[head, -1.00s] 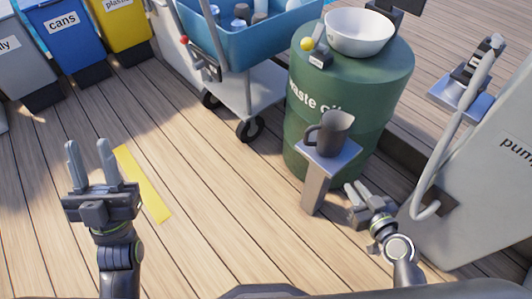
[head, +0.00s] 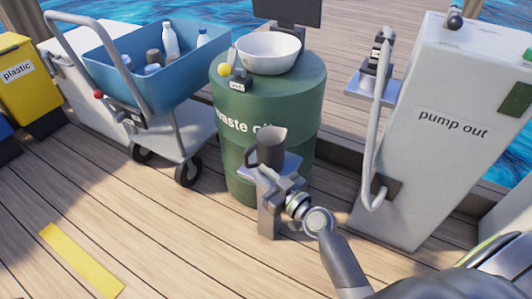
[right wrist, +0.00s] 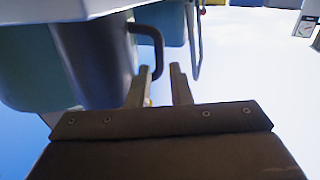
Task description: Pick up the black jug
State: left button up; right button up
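The black jug (head: 271,146) stands upright on the small grey stand (head: 268,215), its handle on the left in the head view. In the right wrist view the jug (right wrist: 92,55) is at the upper left, with its handle (right wrist: 155,42) just beyond my fingertips. My right gripper (head: 272,178) is at the near side of the stand top, close below the jug and partly covering the stand. In the right wrist view the right gripper (right wrist: 162,68) is open, with an empty gap between its fingers. I cannot tell whether it touches anything. My left gripper is out of view.
A green waste oil drum (head: 300,115) stands right behind the stand, carrying a white bowl (head: 268,53). A blue cart (head: 160,85) is at the left, and the white pump out station (head: 440,150) with its hose is at the right. The deck at front left is clear.

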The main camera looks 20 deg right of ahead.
aim_at(248, 162)
jog(key=x, duration=0.7)
jog(key=shift+w+f, duration=0.15)
jog(key=shift+f, duration=0.1)
grip_shut()
